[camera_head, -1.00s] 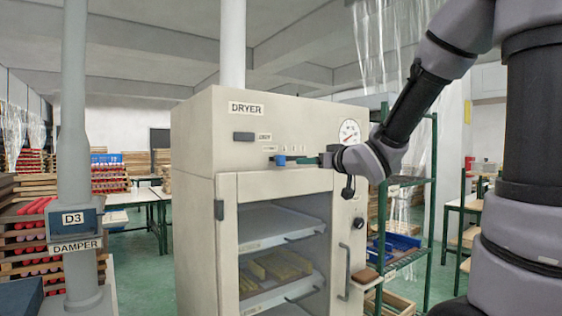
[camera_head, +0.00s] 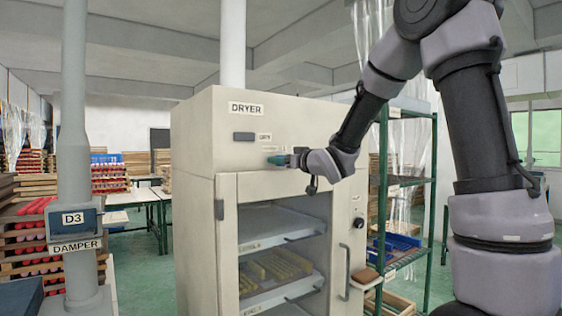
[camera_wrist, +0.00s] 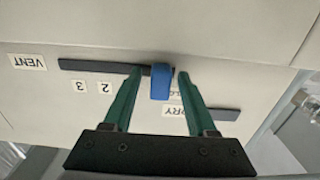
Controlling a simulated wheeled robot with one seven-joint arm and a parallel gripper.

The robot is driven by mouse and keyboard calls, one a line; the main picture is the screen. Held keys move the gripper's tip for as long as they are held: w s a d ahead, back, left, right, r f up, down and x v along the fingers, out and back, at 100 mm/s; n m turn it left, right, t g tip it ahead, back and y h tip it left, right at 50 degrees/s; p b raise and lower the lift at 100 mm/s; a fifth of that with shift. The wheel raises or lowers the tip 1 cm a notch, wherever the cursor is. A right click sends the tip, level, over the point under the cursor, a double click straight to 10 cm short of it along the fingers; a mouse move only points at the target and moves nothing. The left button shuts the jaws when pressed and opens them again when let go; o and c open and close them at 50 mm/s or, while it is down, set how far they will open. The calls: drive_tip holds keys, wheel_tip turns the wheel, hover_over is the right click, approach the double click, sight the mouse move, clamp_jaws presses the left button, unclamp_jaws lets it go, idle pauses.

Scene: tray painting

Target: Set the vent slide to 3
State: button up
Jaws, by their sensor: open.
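The vent slide is a blue knob (camera_wrist: 161,82) on a dark slot (camera_wrist: 95,66) in the dryer's cream front. The wrist view is upside down. Labels "3" (camera_wrist: 79,86) and "2" (camera_wrist: 105,86) lie left of the knob there, with "VENT" (camera_wrist: 27,62) beyond the slot's end. The knob stands right of the 2, away from the 3. My gripper (camera_wrist: 162,72) is open, its green fingers on either side of the knob; whether either touches it I cannot tell. In the head view my gripper (camera_head: 276,160) is at the dryer's upper front and hides the knob.
The dryer (camera_head: 195,160) has a glass-fronted chamber with trays below the slide and a door handle (camera_head: 345,272). A green shelf rack (camera_head: 433,190) stands to its right. A damper post (camera_head: 74,140) labelled D3 stands at the left. Open floor lies between post and dryer.

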clamp_jaws()
idle(1.5)
